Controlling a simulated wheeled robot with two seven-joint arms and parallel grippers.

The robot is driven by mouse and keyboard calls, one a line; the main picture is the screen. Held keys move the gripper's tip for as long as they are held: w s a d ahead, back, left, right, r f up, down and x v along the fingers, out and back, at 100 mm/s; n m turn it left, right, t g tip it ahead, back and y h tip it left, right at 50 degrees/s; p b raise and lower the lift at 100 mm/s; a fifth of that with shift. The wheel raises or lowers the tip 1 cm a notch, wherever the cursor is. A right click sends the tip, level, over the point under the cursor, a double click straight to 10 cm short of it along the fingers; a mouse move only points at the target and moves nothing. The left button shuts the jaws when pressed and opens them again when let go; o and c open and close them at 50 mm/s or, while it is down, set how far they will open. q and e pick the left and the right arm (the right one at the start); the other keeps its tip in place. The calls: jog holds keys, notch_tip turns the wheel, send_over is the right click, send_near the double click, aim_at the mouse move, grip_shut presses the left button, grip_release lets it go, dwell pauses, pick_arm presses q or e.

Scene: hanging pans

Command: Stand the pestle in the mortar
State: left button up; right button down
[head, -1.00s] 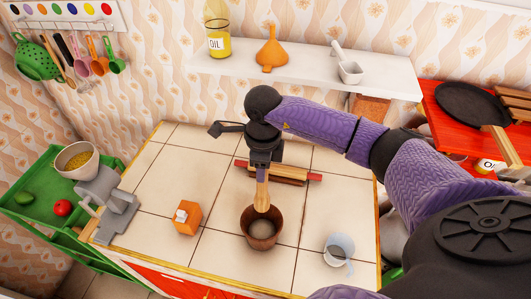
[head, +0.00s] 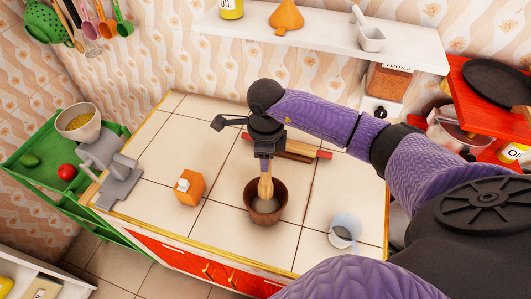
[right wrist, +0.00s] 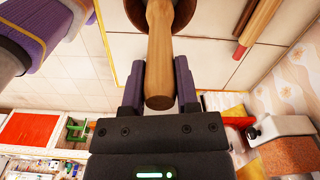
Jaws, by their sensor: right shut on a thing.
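The wooden pestle (head: 265,187) is near upright, with its lower end inside the brown mortar (head: 265,217) on the tiled counter. My right gripper (head: 266,156) is shut on the pestle above the mortar's rim. In the right wrist view, the pestle (right wrist: 159,60) runs between the fingers of the right gripper (right wrist: 158,82) towards the mortar (right wrist: 134,10) at the top edge. Whether the pestle touches the mortar's floor cannot be told. My left gripper is not in view.
A rolling pin (head: 305,149) lies behind the mortar. An orange box (head: 189,188) stands left, a grey metal device (head: 119,182) farther left, and a pale jug (head: 344,232) right. A white mortar (head: 371,40) with its pestle is on the shelf. Counter around the brown mortar is clear.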

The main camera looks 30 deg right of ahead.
aim_at(266, 174)
notch_tip(266, 174, down, 7)
jog(key=b, duration=0.5)
jog(key=shift+r, duration=0.3)
jog(key=shift+c, duration=1.4)
grip_release()
notch_tip(266, 174, up, 10)
jog(key=shift+f, duration=0.1)
